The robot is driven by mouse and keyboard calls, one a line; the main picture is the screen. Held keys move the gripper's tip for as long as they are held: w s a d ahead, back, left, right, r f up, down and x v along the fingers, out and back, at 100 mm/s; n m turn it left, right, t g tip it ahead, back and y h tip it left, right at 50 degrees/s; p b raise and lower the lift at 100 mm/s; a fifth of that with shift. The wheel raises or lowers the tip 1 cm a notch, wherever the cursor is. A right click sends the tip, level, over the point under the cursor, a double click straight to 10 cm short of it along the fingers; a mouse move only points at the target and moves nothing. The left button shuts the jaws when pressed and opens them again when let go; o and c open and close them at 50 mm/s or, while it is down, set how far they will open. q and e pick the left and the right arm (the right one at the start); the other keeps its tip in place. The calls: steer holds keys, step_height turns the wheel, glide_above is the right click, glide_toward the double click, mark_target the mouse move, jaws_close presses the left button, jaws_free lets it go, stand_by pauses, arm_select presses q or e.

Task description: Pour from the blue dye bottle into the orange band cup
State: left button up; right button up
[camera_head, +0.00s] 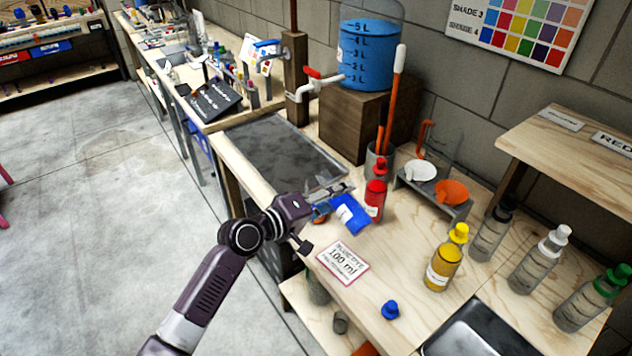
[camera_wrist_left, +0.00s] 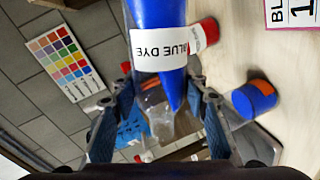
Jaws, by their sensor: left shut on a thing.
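The blue dye bottle (camera_head: 352,217) is tilted far over in my left gripper (camera_head: 322,196), above the bench. In the left wrist view its blue body and "BLUE DYE" label (camera_wrist_left: 160,48) lie between the two fingers, with a clear part at the near end. The orange band cup (camera_head: 320,217) is low beside the gripper, mostly hidden in the head view. In the left wrist view a blue-looking cup with an orange patch (camera_wrist_left: 255,97) stands right of the fingers. I cannot tell whether liquid is flowing. My right gripper is out of view.
The red bottle (camera_head: 375,192) stands close behind the blue one. A "100 ml" card (camera_head: 343,263) and a loose blue cap (camera_head: 390,310) lie on the bench. The yellow bottle (camera_head: 446,258) and several others stand right. A scale (camera_head: 432,190) holds pans behind.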

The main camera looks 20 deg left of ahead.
arm_select(q)
steer(key=shift+w+a+r+n+g+p, duration=0.15)
steer(key=shift+r+n+p, duration=0.2)
steer(key=shift+p, duration=0.15)
steer(key=shift+w+a+r+n+g+p, duration=0.1)
steer(key=shift+a+r+n+g+p, duration=0.05)
steer(key=shift+r+n+p, duration=0.25)
stand_by(1.6)
